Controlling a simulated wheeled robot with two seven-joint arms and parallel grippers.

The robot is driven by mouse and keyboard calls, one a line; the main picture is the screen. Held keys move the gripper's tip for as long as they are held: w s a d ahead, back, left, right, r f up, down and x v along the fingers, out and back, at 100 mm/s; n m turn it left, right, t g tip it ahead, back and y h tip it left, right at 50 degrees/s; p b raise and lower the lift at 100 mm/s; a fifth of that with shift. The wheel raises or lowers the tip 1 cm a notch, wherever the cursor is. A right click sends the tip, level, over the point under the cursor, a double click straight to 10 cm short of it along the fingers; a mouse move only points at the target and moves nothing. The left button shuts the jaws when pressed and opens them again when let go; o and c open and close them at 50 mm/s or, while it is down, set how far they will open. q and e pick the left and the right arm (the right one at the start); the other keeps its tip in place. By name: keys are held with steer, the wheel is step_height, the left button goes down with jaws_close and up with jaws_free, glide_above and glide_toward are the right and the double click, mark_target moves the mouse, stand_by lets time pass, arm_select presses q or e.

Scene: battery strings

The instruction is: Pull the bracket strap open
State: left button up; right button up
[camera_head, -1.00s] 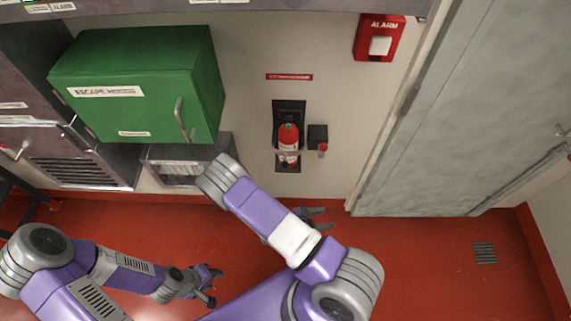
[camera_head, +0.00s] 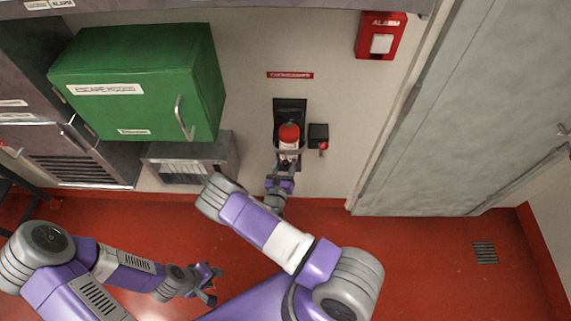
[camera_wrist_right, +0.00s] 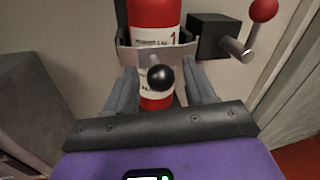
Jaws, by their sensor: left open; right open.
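A red fire extinguisher (camera_head: 289,131) with a white label stands upright in a dark wall bracket (camera_head: 290,106). In the right wrist view, the extinguisher (camera_wrist_right: 154,14) has a grey metal bracket strap (camera_wrist_right: 130,55) across its front. A round black knob (camera_wrist_right: 161,77) sticks out from the strap. My right gripper (camera_head: 285,168) is open in front of the strap, with one finger on each side of the knob. I cannot tell whether the fingers touch anything. My left gripper (camera_head: 212,284) is open and empty, low over the red floor, away from the bracket.
A black box (camera_wrist_right: 211,36) with a red-balled lever (camera_wrist_right: 263,10) sits just right of the extinguisher. A green cabinet (camera_head: 145,85) hangs to the left above a grey unit (camera_head: 185,163). A red alarm box (camera_head: 380,37) and grey door (camera_head: 460,110) are to the right.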

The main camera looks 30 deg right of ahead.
steer(key=shift+w+d, duration=0.25)
jaws_close()
steer(key=shift+a, duration=0.15)
